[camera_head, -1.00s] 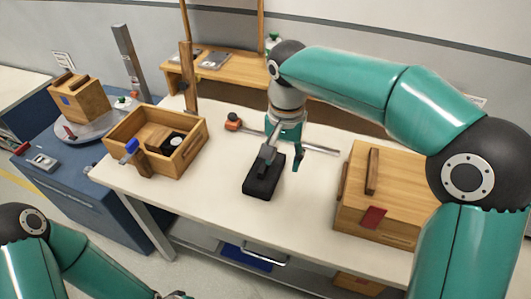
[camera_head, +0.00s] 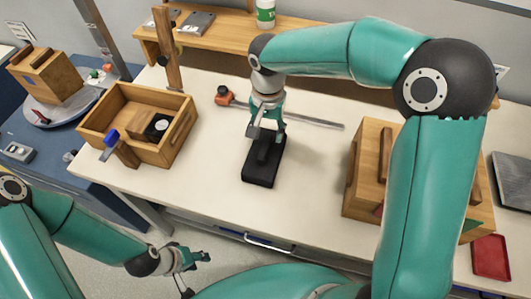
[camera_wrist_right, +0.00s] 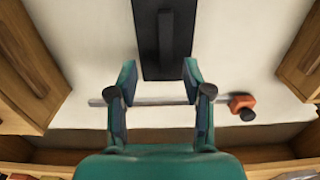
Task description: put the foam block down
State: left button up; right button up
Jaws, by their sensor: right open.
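A black block with a raised bar along its top, which I take to be the foam block (camera_head: 262,171), lies flat on the white workbench. It also shows in the right wrist view (camera_wrist_right: 181,45), beyond the fingertips. My right gripper (camera_head: 266,133) is over the block's far end in the head view. In the wrist view my right gripper (camera_wrist_right: 158,75) has its fingers wide apart with nothing between them; I cannot tell the exact height above the block. My left gripper (camera_head: 193,268) is low in front of the bench, its fingers seeming spread and empty.
An open wooden box (camera_head: 121,141) with dark items stands left on the bench (camera_head: 215,185). A clamp bar with an orange end (camera_head: 222,95) lies behind the block. A wooden case (camera_head: 366,165) and red tray (camera_head: 490,257) are at the right. Bench around the block is clear.

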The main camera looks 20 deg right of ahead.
aim_at(265, 146)
notch_tip(265, 146, down, 2)
jog(key=shift+f, duration=0.15)
jog(key=f, duration=0.1)
jog(key=f+p, duration=0.1)
jog(key=f, duration=0.1)
jog(key=shift+w+a+f+p, duration=0.25)
jog(key=shift+f+p, duration=0.1)
jog(key=shift+f, duration=0.7)
grip_shut()
